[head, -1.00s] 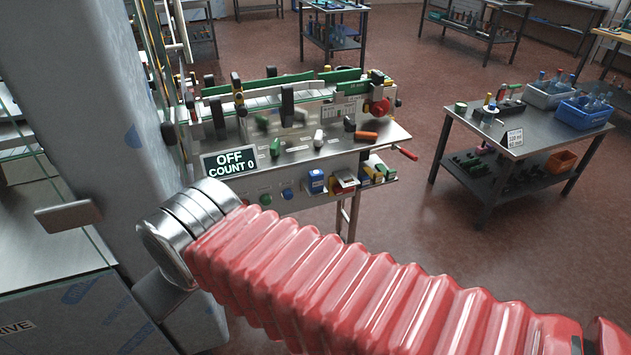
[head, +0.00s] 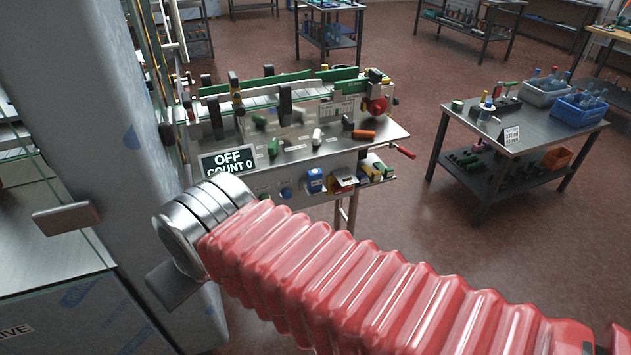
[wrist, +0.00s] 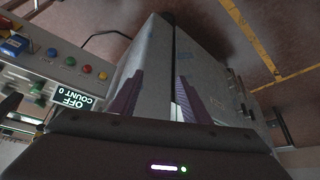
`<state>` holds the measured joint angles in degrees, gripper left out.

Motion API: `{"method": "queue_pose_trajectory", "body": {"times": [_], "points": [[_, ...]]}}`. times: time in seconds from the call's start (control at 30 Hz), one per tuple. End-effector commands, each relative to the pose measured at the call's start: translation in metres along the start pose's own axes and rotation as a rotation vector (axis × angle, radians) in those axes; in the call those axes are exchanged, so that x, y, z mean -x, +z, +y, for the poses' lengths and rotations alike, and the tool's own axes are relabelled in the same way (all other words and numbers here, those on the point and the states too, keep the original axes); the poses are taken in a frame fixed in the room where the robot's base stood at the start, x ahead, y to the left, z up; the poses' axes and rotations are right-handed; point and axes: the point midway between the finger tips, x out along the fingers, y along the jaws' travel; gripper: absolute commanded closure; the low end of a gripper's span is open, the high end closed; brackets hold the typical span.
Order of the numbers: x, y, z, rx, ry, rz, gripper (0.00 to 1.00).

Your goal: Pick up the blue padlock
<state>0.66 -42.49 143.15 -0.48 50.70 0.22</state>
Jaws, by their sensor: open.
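The blue padlock (head: 315,181) appears to be the blue block with a pale label on the front ledge of the machine, next to a red-and-white item. In the wrist view a blue piece (wrist: 13,46) at the far left edge looks like the same thing. My gripper (wrist: 160,100) shows two purple ribbed fingers spread apart with nothing between them. It points at grey panels, with the blue piece well off to the left.
A sign reading OFF COUNT 0 (head: 227,161) hangs on the machine front, beside coloured buttons. Several small items lie on the steel worktop (head: 340,150) above. A tall grey cabinet (head: 85,120) stands close at left. A side table (head: 500,125) stands at right, across open floor.

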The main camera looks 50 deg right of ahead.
Motion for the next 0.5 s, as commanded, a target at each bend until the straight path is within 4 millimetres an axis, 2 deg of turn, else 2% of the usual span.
{"method": "queue_pose_trajectory", "body": {"times": [0.17, 0.27, 0.5], "points": [[-0.015, -0.019, 0.030, -0.054, 0.076, 0.040, 0.44], [-0.028, -0.036, 0.062, -0.095, 0.141, 0.081, 0.44], [-0.055, -0.066, 0.151, -0.171, 0.299, 0.189, 0.44]]}}
